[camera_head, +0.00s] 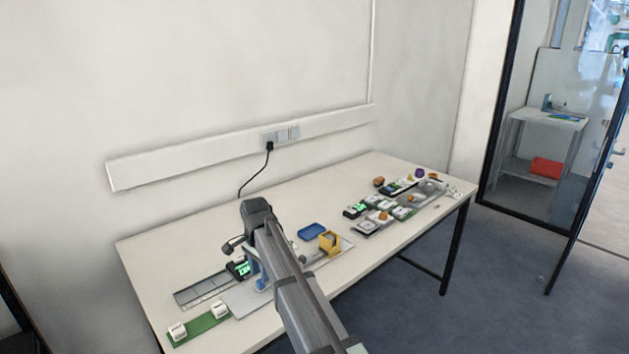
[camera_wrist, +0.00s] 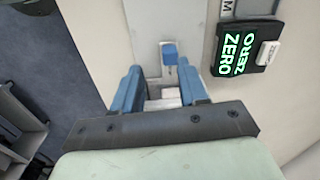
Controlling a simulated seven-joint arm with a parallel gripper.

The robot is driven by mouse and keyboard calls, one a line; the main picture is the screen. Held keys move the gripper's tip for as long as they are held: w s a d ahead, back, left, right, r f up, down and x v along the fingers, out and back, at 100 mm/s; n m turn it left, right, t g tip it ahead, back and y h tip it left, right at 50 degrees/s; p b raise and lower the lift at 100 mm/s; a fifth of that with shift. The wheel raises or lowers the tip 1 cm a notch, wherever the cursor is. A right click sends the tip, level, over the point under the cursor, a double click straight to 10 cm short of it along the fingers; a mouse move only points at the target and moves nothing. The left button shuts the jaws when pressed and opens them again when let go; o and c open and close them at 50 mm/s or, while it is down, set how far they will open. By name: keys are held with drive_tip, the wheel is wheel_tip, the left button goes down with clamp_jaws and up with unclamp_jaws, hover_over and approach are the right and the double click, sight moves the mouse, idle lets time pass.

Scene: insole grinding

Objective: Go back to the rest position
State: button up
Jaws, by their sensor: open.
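My gripper shows in the wrist view (camera_wrist: 165,90) with two blue fingers spread apart and nothing between them that I can make out. A small blue piece (camera_wrist: 170,53) lies beyond the fingertips on a grey plate (camera_wrist: 150,20). In the head view my arm reaches over the left half of the white table (camera_head: 390,164), and my gripper (camera_head: 262,282) is low over the plate, partly hidden by the arm. A black device with green lit "ZERO" text (camera_wrist: 246,46) stands to the right of the fingers in the wrist view.
A green strip with two white blocks (camera_head: 200,330) lies at the table's front left. A blue tray (camera_head: 311,231) and a yellow holder (camera_head: 329,242) stand right of my arm. Several small devices and parts crowd the table's right side. A black cable (camera_head: 254,172) hangs from the wall socket.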

drive_tip(key=s+d+f+n+t+y, duration=0.1)
drive_tip(key=s+d+f+n, duration=0.4)
drive_tip(key=s, duration=0.3)
drive_tip(key=s+d+f+n+t+y, duration=0.1)
drive_tip(key=s+d+f+n, duration=0.1)
drive_tip(key=s+d+n, duration=0.45)
drive_tip(key=s+d+f+m+g+h, duration=0.1)
drive_tip(key=s+d+f, duration=0.35)
drive_tip(key=f, duration=0.35)
drive_tip(key=s+d+f+g, duration=0.25)
drive_tip(key=d+f, duration=0.35)
drive_tip(key=f, duration=0.3)
drive_tip(key=s+d+f+m+g+h, duration=0.1)
drive_tip(key=s+d+f, duration=0.35)
drive_tip(key=f, duration=0.35)
drive_tip(key=s+d+f+g, duration=0.1)
drive_tip(key=s+d+f, duration=0.2)
drive_tip(key=s+f, duration=0.2)
drive_tip(key=s+d+f+m+g, duration=0.1)
drive_tip(key=s+d+f, duration=0.3)
drive_tip(key=s, duration=0.6)
drive_tip(key=s+d+f+g, duration=0.2)
drive_tip(key=s+d+f, duration=0.2)
drive_tip(key=s+f, duration=0.2)
drive_tip(key=shift+s+m, duration=0.35)
drive_tip(key=shift+s, duration=0.5)
